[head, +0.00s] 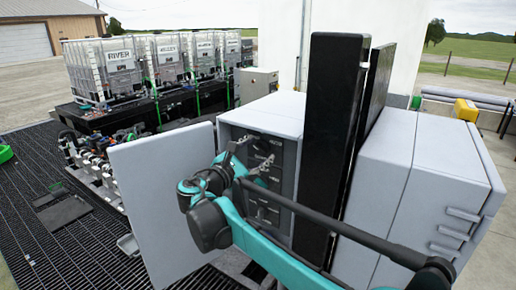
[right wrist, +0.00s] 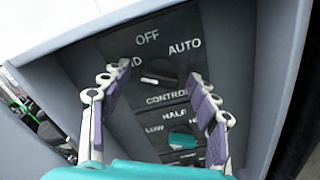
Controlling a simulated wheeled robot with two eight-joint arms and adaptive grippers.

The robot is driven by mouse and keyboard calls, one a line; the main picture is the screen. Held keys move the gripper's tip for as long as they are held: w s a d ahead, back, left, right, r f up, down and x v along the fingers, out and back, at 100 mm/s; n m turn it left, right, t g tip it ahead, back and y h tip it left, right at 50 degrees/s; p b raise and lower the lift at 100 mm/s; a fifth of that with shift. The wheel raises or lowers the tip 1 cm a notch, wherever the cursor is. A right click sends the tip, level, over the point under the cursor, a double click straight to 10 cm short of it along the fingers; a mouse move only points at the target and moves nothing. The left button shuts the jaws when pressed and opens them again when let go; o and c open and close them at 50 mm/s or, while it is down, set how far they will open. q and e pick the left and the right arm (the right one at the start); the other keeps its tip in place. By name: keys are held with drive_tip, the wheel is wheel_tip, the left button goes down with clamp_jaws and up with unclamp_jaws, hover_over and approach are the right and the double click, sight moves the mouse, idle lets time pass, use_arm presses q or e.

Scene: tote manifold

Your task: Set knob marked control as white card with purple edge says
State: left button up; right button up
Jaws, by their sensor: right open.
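The knob marked CONTROL (right wrist: 161,70) is a dark knob on a dark panel in the right wrist view. OFF is printed above it and AUTO to its upper right. A label at its upper left is partly hidden by a finger, with only its last letters showing. Which way the knob points is hard to tell. My right gripper (right wrist: 158,76) is open, with one finger on each side of the knob and nothing visibly gripped. In the head view the right gripper (head: 250,157) is at the open cabinet's panel (head: 283,182). I see no white card with a purple edge. My left gripper is not in view.
The grey cabinet's door (head: 150,200) stands open at the left. Black upright slabs (head: 330,140) stand right of the cabinet. White labelled totes (head: 110,65) line the back left. Grating (head: 50,240) covers the floor.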

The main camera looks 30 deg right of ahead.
drive_tip(key=shift+d, duration=0.2)
drive_tip(key=c, duration=1.2)
drive_tip(key=shift+o, duration=0.2)
